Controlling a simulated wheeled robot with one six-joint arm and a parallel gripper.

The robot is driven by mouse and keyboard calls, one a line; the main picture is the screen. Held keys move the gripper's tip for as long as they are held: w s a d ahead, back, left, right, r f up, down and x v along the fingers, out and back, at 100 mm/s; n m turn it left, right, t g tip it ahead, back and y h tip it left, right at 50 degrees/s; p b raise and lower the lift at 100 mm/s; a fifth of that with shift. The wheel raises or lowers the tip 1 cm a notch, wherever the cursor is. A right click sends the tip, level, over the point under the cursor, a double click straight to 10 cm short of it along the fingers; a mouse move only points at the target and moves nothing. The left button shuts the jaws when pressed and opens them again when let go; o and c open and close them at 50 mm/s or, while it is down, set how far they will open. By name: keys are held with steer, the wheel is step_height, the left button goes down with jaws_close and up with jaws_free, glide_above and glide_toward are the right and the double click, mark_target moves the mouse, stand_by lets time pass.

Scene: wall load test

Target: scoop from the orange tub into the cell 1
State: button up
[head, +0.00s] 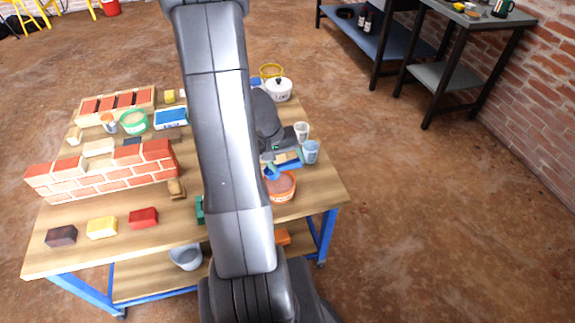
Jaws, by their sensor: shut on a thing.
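The orange tub (281,196) stands near the right edge of the wooden table, with reddish-brown content inside. My gripper (284,160) is just above and behind the tub, partly hidden by my arm. It is shut on what looks like a blue scoop (271,173), whose end is at the tub's left inner side. I cannot tell whether the scoop touches the content or carries any. A toy brick wall (105,182) with gaps in its top stands at the left. I cannot tell which place is cell 1.
A long brick-filled tray (117,93), a green tub (134,121) and a blue box (171,117) stand at the back left. Cups (311,151) and a white pot (278,88) are at the right. Loose blocks (102,227) lie in front. My arm hides the table's middle.

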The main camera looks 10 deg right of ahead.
mark_target(280, 166)
steer(key=shift+a+f+h+b, duration=0.35)
steer(key=shift+f+h+b, duration=0.25)
steer(key=shift+b, duration=0.65)
steer(key=shift+f+b, duration=1.6)
steer(key=shift+b, duration=0.3)
steer(key=shift+r+p, duration=2.05)
steer(key=shift+r, duration=0.85)
